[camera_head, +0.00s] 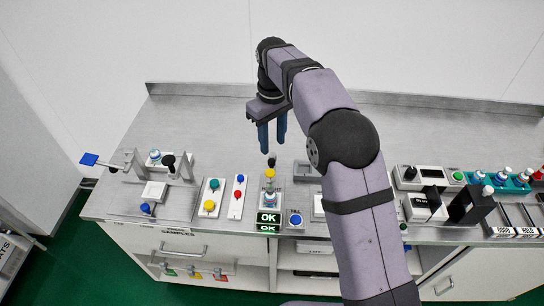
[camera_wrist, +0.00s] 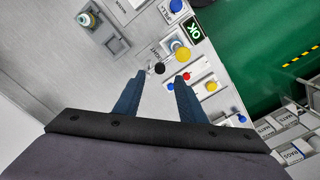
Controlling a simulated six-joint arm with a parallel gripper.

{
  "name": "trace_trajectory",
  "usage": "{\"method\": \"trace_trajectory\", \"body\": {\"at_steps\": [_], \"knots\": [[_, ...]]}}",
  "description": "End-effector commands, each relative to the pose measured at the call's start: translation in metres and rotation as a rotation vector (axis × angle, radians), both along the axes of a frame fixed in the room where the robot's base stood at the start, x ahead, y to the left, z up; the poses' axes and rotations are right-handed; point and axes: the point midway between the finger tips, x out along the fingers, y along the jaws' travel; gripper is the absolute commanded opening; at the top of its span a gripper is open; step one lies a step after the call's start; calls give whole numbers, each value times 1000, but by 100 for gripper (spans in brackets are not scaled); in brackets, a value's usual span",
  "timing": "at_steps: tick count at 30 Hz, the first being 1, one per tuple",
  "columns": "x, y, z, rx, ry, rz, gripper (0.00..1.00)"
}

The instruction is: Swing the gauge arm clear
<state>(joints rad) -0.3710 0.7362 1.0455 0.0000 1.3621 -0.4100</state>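The gauge station stands in the middle of the bench, with a lit green OK display (camera_head: 268,217). Behind the display are a yellow knob (camera_head: 270,174) and a black knob (camera_head: 272,159); which part is the gauge arm, I cannot tell surely. My gripper (camera_head: 272,146) is open and empty, pointing down over the black knob. In the wrist view, the fingers of my gripper (camera_wrist: 160,78) are apart, with the black knob (camera_wrist: 160,68) between or just beyond their tips. The yellow knob (camera_wrist: 183,54) lies just beyond, near the OK display (camera_wrist: 194,30). Contact with the black knob is unclear.
Left of the station are two button panels, one with a yellow button (camera_head: 209,206), one with a red button (camera_head: 237,194). A fixture with a blue paddle (camera_head: 89,159) stands far left. A blue button (camera_head: 295,219) is right of the display. The back of the bench is clear.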

Motion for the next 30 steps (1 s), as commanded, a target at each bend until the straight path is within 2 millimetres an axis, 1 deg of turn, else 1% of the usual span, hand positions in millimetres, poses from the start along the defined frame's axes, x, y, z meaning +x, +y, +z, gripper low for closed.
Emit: {"method": "trace_trajectory", "body": {"at_steps": [5,8,11,18,24,30], "knots": [[1,2,-1,0,0,7,37],[1,2,-4,0,0,6,37],[0,2,-13,-1,2,5,37],[0,1,-42,-1,2,5,37],[0,1,-64,0,1,5,37],[1,2,-72,1,-1,5,37]]}}
